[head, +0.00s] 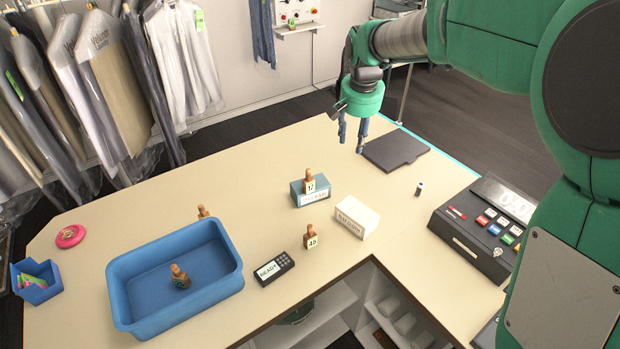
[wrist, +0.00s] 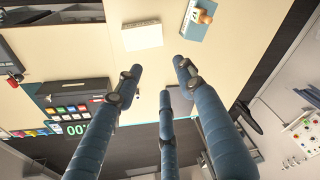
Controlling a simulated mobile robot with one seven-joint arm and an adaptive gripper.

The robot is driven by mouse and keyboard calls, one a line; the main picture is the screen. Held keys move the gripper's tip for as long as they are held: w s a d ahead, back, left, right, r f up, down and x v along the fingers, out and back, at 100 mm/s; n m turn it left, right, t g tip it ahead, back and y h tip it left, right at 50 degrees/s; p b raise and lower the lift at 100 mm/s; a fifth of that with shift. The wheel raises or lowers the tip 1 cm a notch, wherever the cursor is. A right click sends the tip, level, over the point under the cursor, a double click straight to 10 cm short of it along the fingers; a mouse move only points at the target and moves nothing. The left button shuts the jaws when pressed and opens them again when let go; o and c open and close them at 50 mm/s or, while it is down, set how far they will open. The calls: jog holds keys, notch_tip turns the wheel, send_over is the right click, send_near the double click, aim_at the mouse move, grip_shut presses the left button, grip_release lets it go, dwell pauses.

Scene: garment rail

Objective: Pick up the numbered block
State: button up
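Several small brown wooden blocks with knobbed tops and pale tags are in the head view. One block (head: 309,184), tagged what looks like 17, stands on a teal box (head: 300,193). Another block (head: 311,238), tagged what looks like 45, stands on the counter in front of it. One block (head: 180,277) is inside the blue tub (head: 128,262), and one (head: 203,211) is partly hidden behind the tub. My gripper (head: 351,143) is open and empty above the counter's back part, right of and behind the teal box. The wrist view shows its spread fingers (wrist: 158,72) and the tagged block (wrist: 205,16) on the box.
A white box (head: 357,216) and a black card reader (head: 274,268) are near the front edge. A dark flat pad (head: 395,150) lies below and right of my gripper. A black cash register (head: 480,226) is at right. Bagged garments (head: 108,85) hang at left. The counter's middle left is clear.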

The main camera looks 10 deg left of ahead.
jog(key=w+a+f+p, duration=0.2)
jog(key=w+a+f, duration=0.3)
jog(key=w+a, duration=0.15)
jog(key=g+p, duration=0.1)
jog(key=p, duration=0.1)
send_over(309, 170)
jog(key=s, duration=0.2)
notch_tip(309, 170, down, 8)
jog(key=shift+a, duration=0.2)
jog(key=shift+f, duration=0.1)
jog(key=shift+w+f, duration=0.25)
jog(key=shift+f, duration=1.15)
jog(key=shift+w+f, duration=0.2)
jog(key=shift+f, duration=1.15)
jog(key=shift+w+f, duration=0.25)
jog(key=shift+f, duration=1.15)
jog(key=shift+f, duration=0.15)
jog(key=shift+w+d+f+p, duration=0.1)
jog(key=shift+w+f+p, duration=0.1)
jog(key=shift+f, duration=1)
jog(key=shift+w+f+p, duration=0.2)
jog(key=shift+f, duration=1)
